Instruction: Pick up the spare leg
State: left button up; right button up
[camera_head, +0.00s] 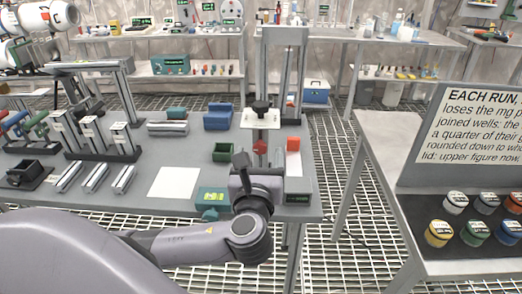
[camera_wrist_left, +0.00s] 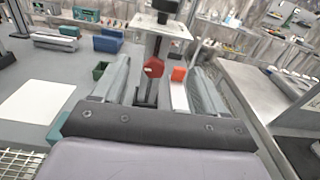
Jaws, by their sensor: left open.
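My left gripper (camera_head: 258,167) is over the front right part of the grey workbench (camera_head: 150,215). In the left wrist view its two grey fingers (camera_wrist_left: 157,88) are spread wide apart with nothing held. A red knob (camera_wrist_left: 153,68) on a dark stand shows beyond and between them; the knob also shows in the head view (camera_head: 260,148). Several grey metal bars lie on the bench: a few short ones (camera_head: 95,178) at the left and a longer one (camera_head: 167,128) further back. I cannot tell which is the spare leg. My right gripper is not in view.
Labelled upright posts (camera_head: 93,132) stand at the bench's left. Green (camera_head: 223,151) and blue (camera_head: 217,117) bins, a white sheet (camera_head: 174,183) and a red block (camera_head: 293,143) are on it. Another table (camera_head: 385,135) with coloured jars stands right, beyond a gap of grated floor (camera_head: 335,150).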

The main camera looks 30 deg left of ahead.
aim_at(261, 124)
pick_arm(q)
jog(key=x, duration=1.2)
jog(key=shift+a+r, duration=0.2)
jog(key=shift+r, duration=0.25)
grip_shut()
